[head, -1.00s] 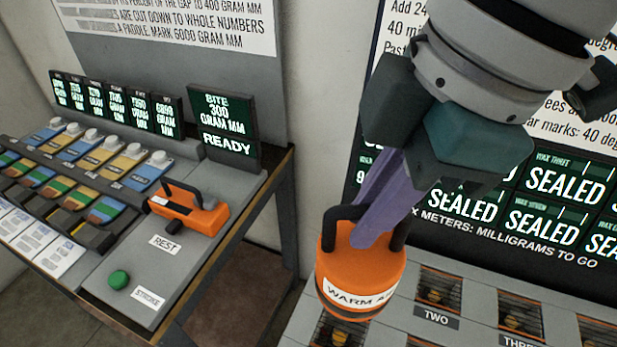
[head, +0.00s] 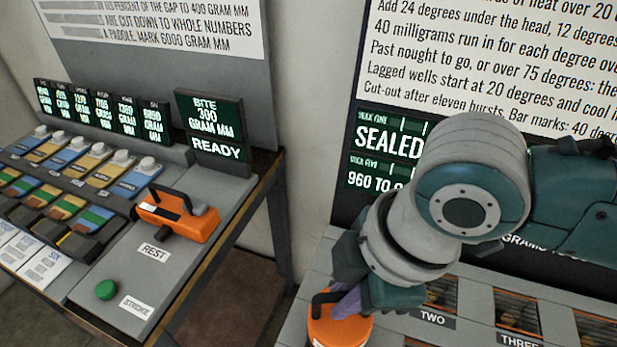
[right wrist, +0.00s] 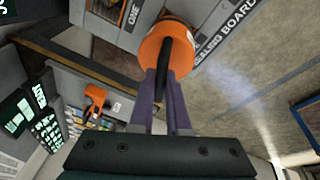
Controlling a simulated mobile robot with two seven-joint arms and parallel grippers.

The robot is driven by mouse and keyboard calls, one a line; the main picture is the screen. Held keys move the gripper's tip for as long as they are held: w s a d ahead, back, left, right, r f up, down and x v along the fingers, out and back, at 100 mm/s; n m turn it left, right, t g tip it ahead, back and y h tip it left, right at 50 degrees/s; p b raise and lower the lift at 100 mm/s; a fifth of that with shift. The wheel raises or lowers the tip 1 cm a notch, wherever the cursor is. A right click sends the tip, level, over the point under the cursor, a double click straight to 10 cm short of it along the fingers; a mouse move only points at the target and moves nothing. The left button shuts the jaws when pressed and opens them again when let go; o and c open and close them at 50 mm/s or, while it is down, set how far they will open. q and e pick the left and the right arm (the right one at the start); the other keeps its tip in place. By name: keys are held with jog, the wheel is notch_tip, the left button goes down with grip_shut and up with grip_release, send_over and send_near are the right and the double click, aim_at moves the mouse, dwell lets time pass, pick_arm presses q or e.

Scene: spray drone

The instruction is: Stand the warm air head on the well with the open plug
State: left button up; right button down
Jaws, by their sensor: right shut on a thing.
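The warm air head (head: 341,332) is an orange round body with a black handle, low in the head view and partly cut off by the frame's bottom edge. My right gripper (head: 346,303) is shut on its handle. The right wrist view (right wrist: 165,48) shows the head upside down in picture terms, beside the label ONE. The wells lie under grilles; well TWO (head: 440,293) and well THREE (head: 516,309) are right of the head. One meter (head: 375,178) reads 960 to go and one above reads SEALED; my arm hides the others. My left gripper is out of view.
The bench at left holds an orange tool (head: 178,216) with a black handle near the REST label, a green button (head: 106,290) and rows of coloured blocks. A READY screen (head: 211,130) stands behind. A floor gap separates this bench from the sealing board.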

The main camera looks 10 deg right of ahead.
aim_at(364, 324)
jog(key=c, duration=1.3)
grip_release()
jog(key=shift+f, duration=0.15)
jog(key=o, duration=0.4)
jog(key=shift+r, duration=0.4)
jog(key=p+v, duration=0.2)
jog(key=v, duration=0.9)
jog(key=s+a+m+t+y, duration=0.1)
jog(key=s+a+m+t, duration=0.15)
jog(key=m, duration=0.25)
jog(key=s+d+f+m+h, duration=0.2)
jog(key=s+d+m+h, duration=0.1)
jog(key=s+d+m, duration=0.4)
jog(key=shift+s+d+f+m+g, duration=0.3)
jog(key=shift+s+d+m+g, duration=0.15)
jog(key=shift+d+m, duration=0.65)
